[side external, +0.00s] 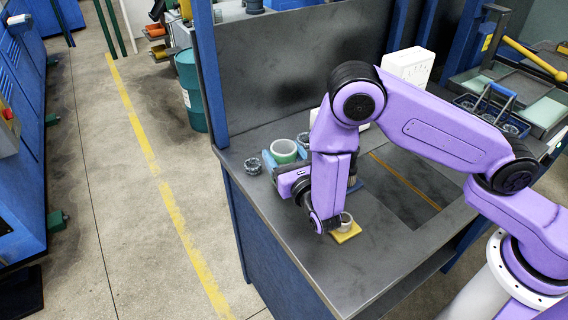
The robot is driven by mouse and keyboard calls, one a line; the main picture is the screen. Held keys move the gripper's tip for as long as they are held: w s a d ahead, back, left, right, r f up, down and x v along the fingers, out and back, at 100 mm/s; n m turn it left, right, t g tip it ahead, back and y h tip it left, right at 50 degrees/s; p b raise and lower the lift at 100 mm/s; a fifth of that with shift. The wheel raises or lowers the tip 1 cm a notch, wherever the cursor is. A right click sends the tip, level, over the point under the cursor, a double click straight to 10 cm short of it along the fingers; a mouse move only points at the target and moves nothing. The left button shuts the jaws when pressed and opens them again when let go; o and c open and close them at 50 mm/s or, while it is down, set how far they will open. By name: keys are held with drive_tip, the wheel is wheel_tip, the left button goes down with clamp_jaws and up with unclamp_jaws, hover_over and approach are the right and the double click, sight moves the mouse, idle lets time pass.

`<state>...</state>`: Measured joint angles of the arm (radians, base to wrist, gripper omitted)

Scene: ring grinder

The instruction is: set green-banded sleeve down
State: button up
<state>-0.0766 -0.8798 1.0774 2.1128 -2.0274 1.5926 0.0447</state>
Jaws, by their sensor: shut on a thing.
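The green-banded sleeve (284,149) is a short, wide ring, pale at the rim with a green band, at the left part of the dark workbench (375,265). It stands upright with its open top showing. My gripper (284,162) is shut on it from the near side. The gripper body and purple wrist hide the sleeve's lower part. I cannot tell whether its bottom touches the bench.
A grey ring (346,220) sits on a yellow block (347,234) right of my wrist. A dark toothed part (253,166) lies left of the sleeve, and another (304,139) lies behind it. A white box (408,66) stands at the back. The bench front is clear.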

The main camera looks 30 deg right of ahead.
drive_tip(key=shift+f, duration=1.4)
drive_tip(key=shift+f, duration=0.15)
drive_tip(key=o, duration=1.1)
drive_tip(key=shift+c, duration=0.2)
